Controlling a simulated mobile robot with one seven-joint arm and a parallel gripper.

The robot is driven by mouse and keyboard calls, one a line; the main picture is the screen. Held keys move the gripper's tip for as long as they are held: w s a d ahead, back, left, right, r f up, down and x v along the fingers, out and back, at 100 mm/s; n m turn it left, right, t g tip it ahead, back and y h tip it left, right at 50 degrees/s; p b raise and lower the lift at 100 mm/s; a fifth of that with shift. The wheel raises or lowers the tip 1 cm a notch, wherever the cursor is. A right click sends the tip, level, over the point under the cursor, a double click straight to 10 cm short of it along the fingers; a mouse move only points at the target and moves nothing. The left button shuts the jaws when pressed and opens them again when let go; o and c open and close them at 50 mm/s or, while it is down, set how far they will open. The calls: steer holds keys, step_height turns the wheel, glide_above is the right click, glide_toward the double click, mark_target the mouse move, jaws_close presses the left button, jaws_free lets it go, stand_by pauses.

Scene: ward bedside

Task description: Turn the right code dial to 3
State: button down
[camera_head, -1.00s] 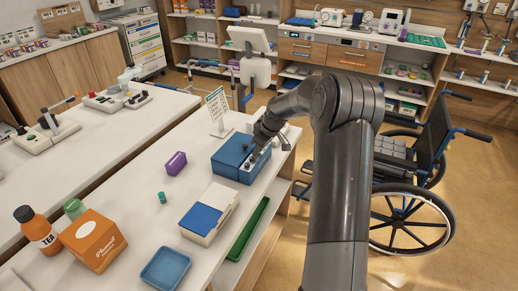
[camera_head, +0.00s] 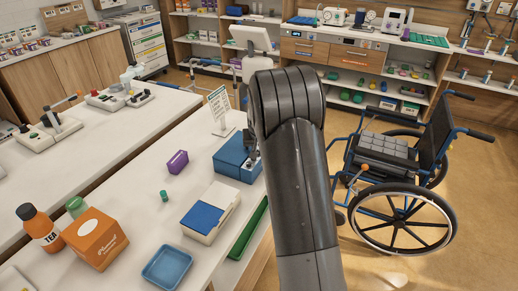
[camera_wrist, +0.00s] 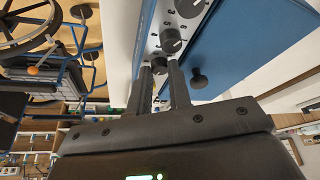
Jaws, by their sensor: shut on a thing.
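The blue box (camera_head: 232,158) stands on the white counter, its pale dial panel partly hidden by my arm in the head view. In the wrist view, its panel (camera_wrist: 152,40) carries a row of dark dials with printed numbers: a large one (camera_wrist: 190,6), a middle one (camera_wrist: 171,40) and an end one (camera_wrist: 159,66). My gripper (camera_wrist: 158,72) is shut on the end dial, one finger on each side. It shows small at the box in the head view (camera_head: 250,146). I cannot read the held dial's setting. A dark round knob (camera_wrist: 198,78) sits on the blue face beside the fingers.
A sign (camera_head: 219,103) stands behind the box. A purple box (camera_head: 178,161), a green-capped vial (camera_head: 164,196), a white case with blue lid (camera_head: 207,216) and a blue tray (camera_head: 167,267) are on the counter. A wheelchair (camera_head: 405,200) stands to the right.

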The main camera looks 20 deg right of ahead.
steer(key=shift+a+m+h, duration=0.15)
steer(key=shift+m+h, duration=0.35)
steer(key=shift+m, duration=0.8)
steer(key=c, duration=1.6)
jaws_free()
steer(key=shift+g, duration=0.3)
steer(key=v, duration=1)
steer(key=shift+r, duration=0.3)
steer(key=shift+s, duration=0.15)
